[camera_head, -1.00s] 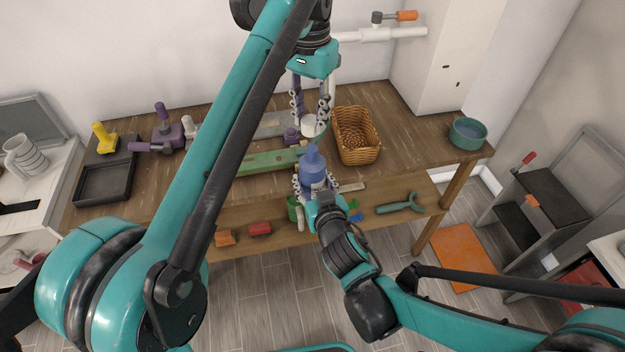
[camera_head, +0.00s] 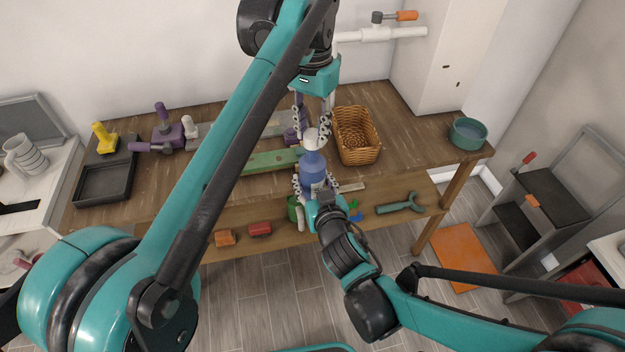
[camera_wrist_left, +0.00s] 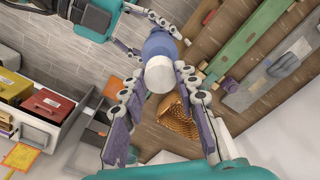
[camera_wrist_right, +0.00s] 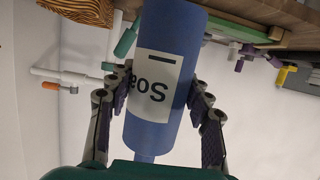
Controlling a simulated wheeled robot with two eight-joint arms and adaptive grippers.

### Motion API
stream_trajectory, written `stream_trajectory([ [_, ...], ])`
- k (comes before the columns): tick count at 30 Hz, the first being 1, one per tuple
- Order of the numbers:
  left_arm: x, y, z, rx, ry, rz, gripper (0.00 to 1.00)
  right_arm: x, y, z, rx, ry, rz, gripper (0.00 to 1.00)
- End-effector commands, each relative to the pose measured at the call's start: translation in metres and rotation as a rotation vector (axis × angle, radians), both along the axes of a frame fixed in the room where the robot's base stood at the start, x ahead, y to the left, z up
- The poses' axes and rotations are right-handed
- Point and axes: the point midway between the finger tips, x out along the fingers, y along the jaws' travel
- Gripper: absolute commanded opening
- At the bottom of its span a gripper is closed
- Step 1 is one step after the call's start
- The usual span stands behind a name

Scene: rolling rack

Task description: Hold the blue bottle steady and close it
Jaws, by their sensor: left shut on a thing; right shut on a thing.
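The blue bottle (camera_head: 313,169) is upright at the table's front edge, gripped around its body by my right gripper (camera_head: 314,186). In the right wrist view, the bottle (camera_wrist_right: 185,50) fills the middle, with its white label between the fingers and its narrow neck low in the picture. My left gripper (camera_head: 312,128) reaches down from above and is shut on a white cap (camera_head: 314,141). In the left wrist view, the cap (camera_wrist_left: 159,75) sits between the fingertips in line with the bottle's top (camera_wrist_left: 160,44). I cannot tell whether cap and neck touch.
A wicker basket (camera_head: 357,136) stands close right of the grippers on the wooden table (camera_head: 415,150). A green bar (camera_head: 268,162) lies to the left. A teal pot (camera_head: 467,134) is at the right end. Coloured tools lie on the lower shelf.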

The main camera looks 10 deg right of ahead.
Motion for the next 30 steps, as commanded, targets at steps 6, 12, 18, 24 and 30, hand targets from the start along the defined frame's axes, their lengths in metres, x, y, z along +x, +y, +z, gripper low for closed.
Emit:
stream_trajectory([
  [6, 0.0, 0.0, -0.001, 0.0, 0.0, 0.0, 0.2, 0.0, 0.0, 0.0, 0.0, -0.001, 0.0, 0.0],
  [12, -0.001, 0.0, 0.0, 0.0, 0.0, 0.0, 0.2, 0.0, 0.0, 0.0, 0.0, -0.001, 0.0, 0.0],
  [18, -0.001, 0.0, 0.0, 0.0, 0.0, 0.0, 0.2, 0.0, 0.0, 0.0, 0.0, -0.001, 0.0, 0.0],
  [24, -0.001, 0.0, -0.002, 0.0, 0.0, 0.0, 0.2, 0.0, 0.0, 0.0, 0.0, -0.001, 0.0, 0.0],
  [30, -0.001, 0.0, -0.012, 0.0, 0.0, 0.0, 0.2, 0.0, 0.0, 0.0, 0.0, -0.001, 0.0, 0.0],
])
